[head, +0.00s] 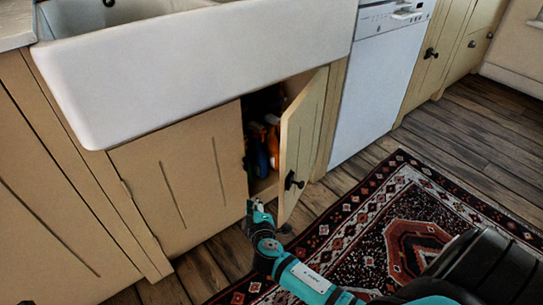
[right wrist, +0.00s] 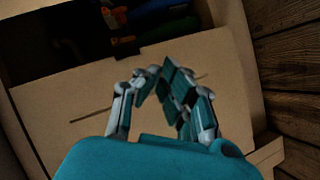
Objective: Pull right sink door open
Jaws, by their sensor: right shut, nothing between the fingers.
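The right sink door (head: 304,138) is a beige wooden panel under the white sink. It stands partly open, swung outward, with a black knob (head: 292,181) on its face near the free edge. The left sink door (head: 183,180) is closed. My right gripper (head: 256,210) is low in front of the opening, left of the open door's lower edge. Its fingers are shut and empty. In the right wrist view the gripper (right wrist: 162,74) shows before a beige panel (right wrist: 75,118), with the dark cabinet opening (right wrist: 60,35) beyond. My left gripper is out of view.
Blue and orange bottles (head: 272,145) stand inside the cabinet. A white dishwasher (head: 377,85) is right of the sink. A patterned red and black rug (head: 385,215) covers the wooden floor in front. The floor before the open door shows no loose objects.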

